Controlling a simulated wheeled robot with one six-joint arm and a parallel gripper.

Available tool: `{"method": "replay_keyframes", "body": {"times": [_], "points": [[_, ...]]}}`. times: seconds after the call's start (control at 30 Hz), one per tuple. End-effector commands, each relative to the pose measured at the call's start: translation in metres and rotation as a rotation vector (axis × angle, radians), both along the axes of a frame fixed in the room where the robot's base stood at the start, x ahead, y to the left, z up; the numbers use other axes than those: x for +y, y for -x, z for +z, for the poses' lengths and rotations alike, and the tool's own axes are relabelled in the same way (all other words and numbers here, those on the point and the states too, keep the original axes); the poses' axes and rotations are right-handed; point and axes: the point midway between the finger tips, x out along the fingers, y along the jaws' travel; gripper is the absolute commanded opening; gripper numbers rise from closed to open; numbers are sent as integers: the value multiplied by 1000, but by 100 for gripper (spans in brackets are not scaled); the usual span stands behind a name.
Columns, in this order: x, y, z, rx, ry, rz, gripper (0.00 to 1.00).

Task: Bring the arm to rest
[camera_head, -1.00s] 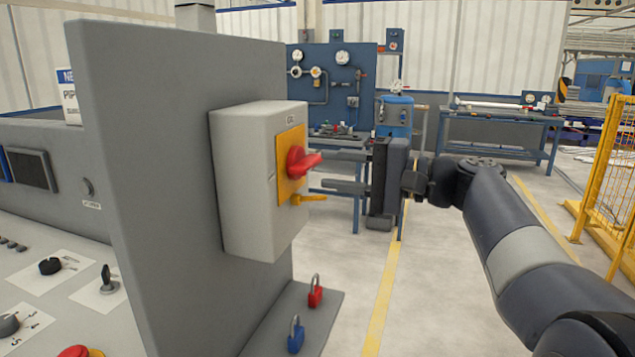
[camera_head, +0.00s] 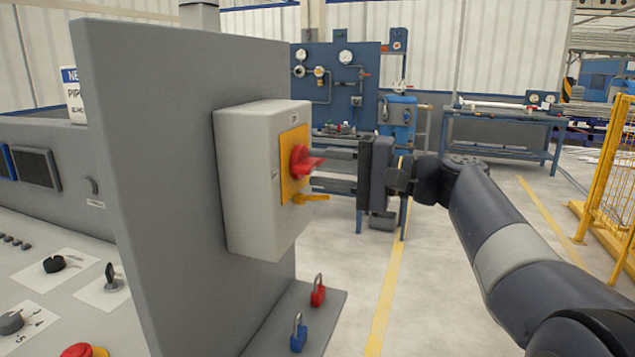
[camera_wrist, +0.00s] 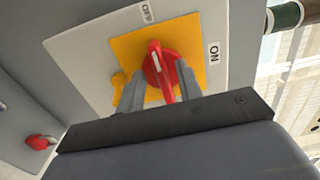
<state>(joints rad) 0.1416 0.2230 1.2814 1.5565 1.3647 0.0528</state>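My gripper (camera_head: 315,170) is in front of the grey switch box (camera_head: 248,190), its two fingers pointing left at the box. The fingers are spread apart, one above the other in the head view. The red rotary handle (camera_head: 302,162) sits on a yellow plate (camera_head: 289,185). In the wrist view the red handle (camera_wrist: 158,66) shows between my two fingers (camera_wrist: 158,92), with space beside it. I cannot tell whether a finger touches it. My arm (camera_head: 510,240) reaches in from the lower right.
A red padlock (camera_head: 317,293) and a blue padlock (camera_head: 298,336) stand on the ledge below the box. A grey panel (camera_head: 170,120) carries the box. A yellow fence (camera_head: 606,180) is at the right. A workbench (camera_head: 505,125) is behind. Open floor (camera_head: 450,290) lies below the arm.

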Motion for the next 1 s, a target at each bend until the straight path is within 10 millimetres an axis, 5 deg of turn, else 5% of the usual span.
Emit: {"method": "replay_keyframes", "body": {"times": [0.57,1.0], "points": [[-90,32,0,0,1,-5,34],[-19,8,0,0,0,6,34]]}}
